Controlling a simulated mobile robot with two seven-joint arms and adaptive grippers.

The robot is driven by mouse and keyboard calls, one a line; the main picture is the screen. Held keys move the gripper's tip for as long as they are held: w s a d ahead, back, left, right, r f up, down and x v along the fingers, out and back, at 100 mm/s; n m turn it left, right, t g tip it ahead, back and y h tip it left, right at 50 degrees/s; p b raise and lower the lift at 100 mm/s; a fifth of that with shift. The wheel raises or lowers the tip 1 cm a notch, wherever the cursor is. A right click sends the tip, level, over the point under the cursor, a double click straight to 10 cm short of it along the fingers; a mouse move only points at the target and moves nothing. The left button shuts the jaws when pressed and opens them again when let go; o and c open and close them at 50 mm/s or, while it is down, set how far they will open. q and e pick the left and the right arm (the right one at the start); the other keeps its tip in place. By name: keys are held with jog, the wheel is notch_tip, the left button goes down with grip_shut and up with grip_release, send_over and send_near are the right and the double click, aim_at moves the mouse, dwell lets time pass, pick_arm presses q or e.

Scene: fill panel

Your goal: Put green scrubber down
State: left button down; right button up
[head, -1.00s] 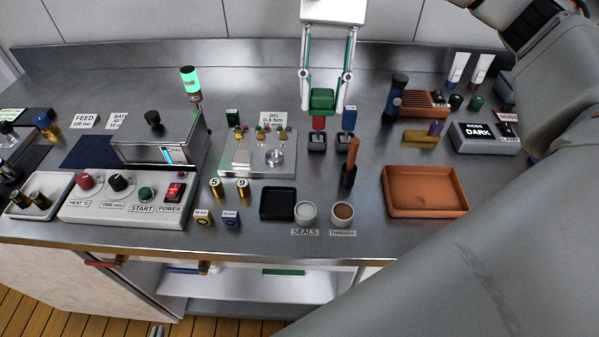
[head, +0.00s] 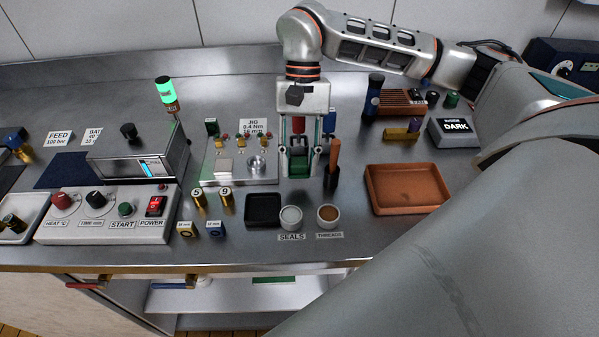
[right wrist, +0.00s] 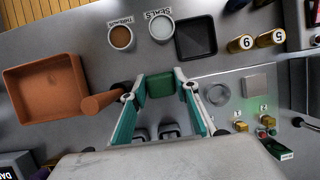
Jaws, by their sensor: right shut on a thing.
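The green scrubber (head: 299,163) is a small green block between the fingers of my right gripper (head: 299,168), which is shut on it. It also shows in the right wrist view (right wrist: 160,84), gripped from both sides. The gripper points down just right of the jig plate (head: 232,176) and left of the brown-handled tool (head: 333,165). I cannot tell whether the scrubber touches the bench. My left gripper is not in view.
A black tray (head: 262,209), the seals cup (head: 291,217) and the threads cup (head: 328,216) stand in front. An orange tray (head: 405,190) lies to the right. In the right wrist view, the brown handle (right wrist: 102,101) is close to one finger. Bare steel lies before the scrubber.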

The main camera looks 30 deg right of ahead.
aim_at(300, 174)
jog(key=shift+f, duration=1.85)
jog(key=shift+f, duration=0.15)
jog(key=o, duration=0.9)
jog(key=v, duration=1.2)
jog(key=shift+s+a, duration=0.1)
